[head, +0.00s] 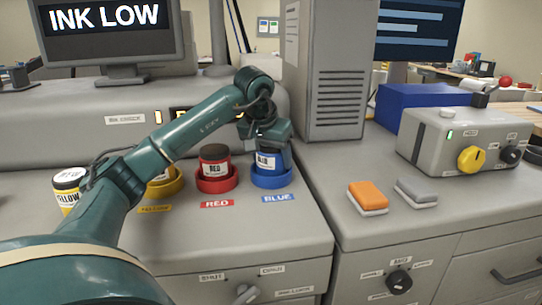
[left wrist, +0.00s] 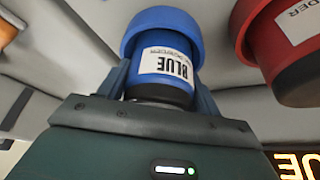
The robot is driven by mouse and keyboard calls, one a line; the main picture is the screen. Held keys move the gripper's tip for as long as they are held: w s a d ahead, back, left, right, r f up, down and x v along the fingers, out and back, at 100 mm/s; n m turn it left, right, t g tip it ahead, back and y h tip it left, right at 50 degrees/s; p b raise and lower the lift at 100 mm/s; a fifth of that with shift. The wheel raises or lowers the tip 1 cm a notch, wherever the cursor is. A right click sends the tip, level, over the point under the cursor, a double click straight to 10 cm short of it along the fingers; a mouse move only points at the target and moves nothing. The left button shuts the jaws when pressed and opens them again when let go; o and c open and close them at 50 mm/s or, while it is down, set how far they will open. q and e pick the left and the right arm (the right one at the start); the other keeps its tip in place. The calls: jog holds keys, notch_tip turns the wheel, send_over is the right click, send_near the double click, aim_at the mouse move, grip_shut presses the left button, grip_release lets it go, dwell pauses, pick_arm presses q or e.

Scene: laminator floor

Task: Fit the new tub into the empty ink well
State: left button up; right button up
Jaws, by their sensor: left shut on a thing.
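A blue tub (head: 266,161) with a white label sits upright in the round blue well (head: 272,180). My left gripper (head: 268,148) comes down over it from above and is shut on its upper part. In the left wrist view, the fingers lie on both sides of the blue tub (left wrist: 167,70), and its other end is inside the blue well's ring (left wrist: 160,20). Whether it is fully seated is hidden. A red tub (head: 214,165) stands in the red well (head: 216,186). A yellow tub stands in the yellow well (head: 165,190), partly behind my arm. My right gripper is not in view.
Another yellow tub (head: 68,181) stands at the far left of the counter, beside my arm. A tall grey vented cabinet (head: 325,75) rises just right of the blue well. An orange pad (head: 368,195) and a grey pad (head: 416,190) lie on the right counter. A monitor (head: 110,30) reads INK LOW.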

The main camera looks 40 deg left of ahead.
pick_arm(q)
jog(key=shift+s+d+f, duration=0.1)
jog(key=shift+d+f, duration=0.05)
jog(key=shift+f, duration=0.5)
jog(key=o, duration=1.1)
jog(key=shift+f, duration=0.1)
jog(key=shift+o, duration=0.4)
jog(key=shift+r, duration=0.45)
jog(key=shift+o, duration=0.5)
jog(key=v, duration=1.2)
jog(key=shift+r, duration=0.35)
